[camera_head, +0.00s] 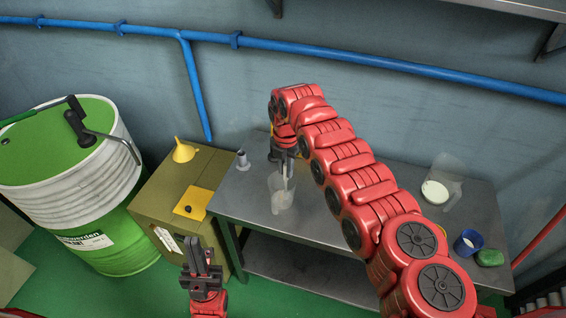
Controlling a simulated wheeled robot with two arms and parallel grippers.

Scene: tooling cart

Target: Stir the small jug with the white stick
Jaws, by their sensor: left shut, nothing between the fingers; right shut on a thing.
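The small jug (280,200) is translucent and stands on the metal table's left part, toward its front. My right gripper (286,163) is just above the jug, pointing down, and is shut on the thin white stick (286,181). The stick points down, and its lower part appears to be inside the jug. Its tip is hard to make out. My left gripper (199,251) is shut and empty, low in front of the brown cabinet, well apart from the jug.
On the metal table (330,240) at the right are a larger jug with white contents (436,191), a blue cup (467,243) and a green item (490,257). A grey cylinder (242,160) stands at the left. A yellow funnel (184,151) sits on the cabinet (160,195).

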